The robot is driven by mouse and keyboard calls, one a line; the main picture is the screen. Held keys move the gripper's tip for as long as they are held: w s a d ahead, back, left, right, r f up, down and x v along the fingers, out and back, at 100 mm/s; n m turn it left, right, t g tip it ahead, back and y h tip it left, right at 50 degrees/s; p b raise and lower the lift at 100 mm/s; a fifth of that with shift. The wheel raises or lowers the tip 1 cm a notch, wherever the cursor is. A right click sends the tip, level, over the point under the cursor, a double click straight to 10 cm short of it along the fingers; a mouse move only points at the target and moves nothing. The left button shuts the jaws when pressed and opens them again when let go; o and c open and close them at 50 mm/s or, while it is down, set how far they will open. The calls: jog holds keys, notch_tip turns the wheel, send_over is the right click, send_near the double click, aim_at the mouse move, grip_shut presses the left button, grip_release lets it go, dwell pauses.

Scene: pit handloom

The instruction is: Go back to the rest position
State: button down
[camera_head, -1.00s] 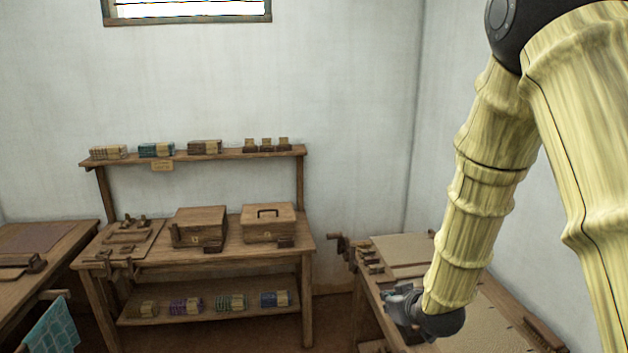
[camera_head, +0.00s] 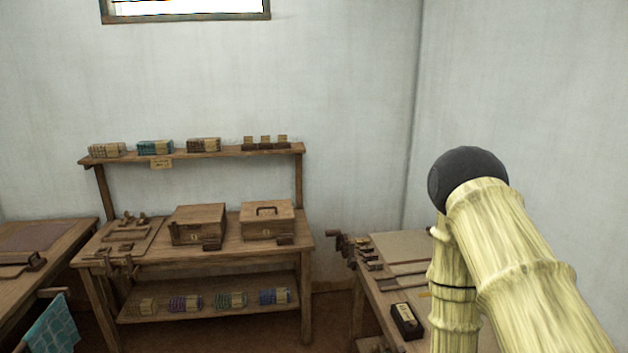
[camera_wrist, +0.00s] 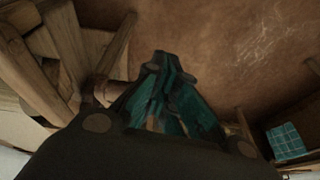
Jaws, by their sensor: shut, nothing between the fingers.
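In the wrist view my gripper (camera_wrist: 163,66) is shut and empty, its dark teal fingers meeting at the tips. It hangs above the brown floor (camera_wrist: 200,40), apart from the wooden furniture around it. In the head view the gripper is hidden. Only my bent arm shows there, at the right, in front of the right-hand bench (camera_head: 385,243).
A wooden workbench (camera_head: 260,252) with two boxes and a shelf above stands against the back wall. Another table (camera_head: 48,250) is at the left, with a teal cloth (camera_head: 52,328) in front. A small dark box (camera_head: 407,320) lies on the right-hand bench.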

jog(key=s+d+f+m+g, duration=0.1)
jog(key=s+f+g, duration=0.15)
jog(key=s, duration=0.55)
jog(key=s+f+g, duration=0.1)
jog(key=s+f, duration=0.3)
jog(key=s, duration=0.4)
notch_tip(320, 180, down, 21)
jog(key=b, duration=2.1)
jog(key=shift+w+d+h, duration=0.15)
jog(key=shift+h, duration=0.25)
jog(key=shift+r, duration=0.15)
